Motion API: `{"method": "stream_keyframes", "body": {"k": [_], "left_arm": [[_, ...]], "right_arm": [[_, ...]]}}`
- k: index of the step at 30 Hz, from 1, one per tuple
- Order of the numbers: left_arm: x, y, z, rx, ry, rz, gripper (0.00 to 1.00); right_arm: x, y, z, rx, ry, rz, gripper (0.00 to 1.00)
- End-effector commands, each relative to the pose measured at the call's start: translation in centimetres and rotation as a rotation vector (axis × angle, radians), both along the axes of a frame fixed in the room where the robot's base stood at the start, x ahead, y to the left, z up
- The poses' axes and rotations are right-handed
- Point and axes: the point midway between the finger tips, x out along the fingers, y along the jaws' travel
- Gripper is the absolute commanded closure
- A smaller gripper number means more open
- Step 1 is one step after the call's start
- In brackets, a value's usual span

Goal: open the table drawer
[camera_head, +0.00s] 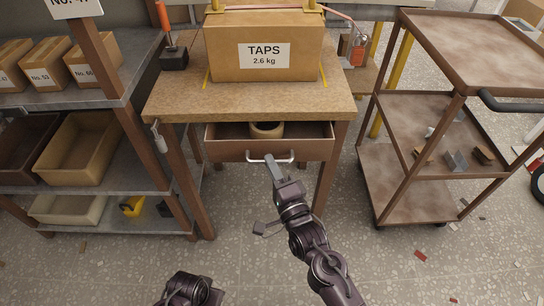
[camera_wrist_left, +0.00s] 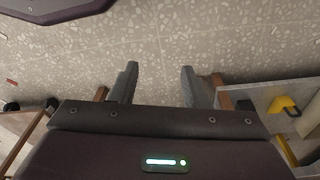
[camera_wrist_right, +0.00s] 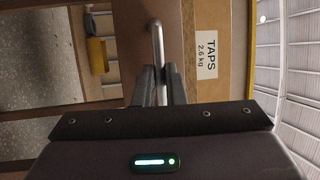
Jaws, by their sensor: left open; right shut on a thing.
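The wooden table (camera_head: 180,97) stands in the middle of the head view. Its brown drawer (camera_head: 225,150) is partly pulled out, and a round tan ring-shaped item (camera_head: 267,130) shows inside. A pale metal bar handle (camera_head: 285,160) is on the drawer front; it also shows in the right wrist view (camera_wrist_right: 155,40). My right gripper (camera_head: 271,164) is shut on the handle; its fingers (camera_wrist_right: 158,88) close around the bar. My left gripper (camera_wrist_left: 160,84) is open and empty over the floor. Its fingertips do not show clearly in the head view.
A cardboard box labelled TAPS (camera_head: 230,62) sits on the tabletop beside an orange-handled tool (camera_head: 167,25). A shelf rack (camera_head: 100,180) with boxes and bins stands at the left. A brown trolley (camera_head: 400,195) stands at the right. The speckled floor (camera_head: 130,265) before the table is mostly clear.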

Motion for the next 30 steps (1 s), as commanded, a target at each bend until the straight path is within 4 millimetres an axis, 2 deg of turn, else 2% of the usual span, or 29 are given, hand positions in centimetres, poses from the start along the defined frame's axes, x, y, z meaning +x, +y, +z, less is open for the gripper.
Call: {"method": "stream_keyframes", "body": {"k": [6,9,12,21,30], "left_arm": [[-1.7,1.6,-6.0,0.011,-0.017,0.031,0.58],[-3.1,2.6,-8.5,0.018,-0.029,0.044,0.58],[-4.5,3.2,-10.2,0.023,-0.037,0.05,0.58],[-8.5,3.9,-11.9,0.026,-0.015,0.044,0.58],[-10.2,4.2,-12.5,0.027,-0.008,0.042,0.58]], "right_arm": [[-4.6,0.0,0.4,0.0,0.008,0.001,1.0],[-6.9,0.0,0.4,0.0,0.008,0.001,1.0],[-9.1,0.0,0.4,0.0,0.006,0.0,1.0],[-14.3,0.0,0.2,-0.001,0.004,0.001,1.0],[-16.6,0.0,0.1,0.001,0.0,0.001,1.0]]}}
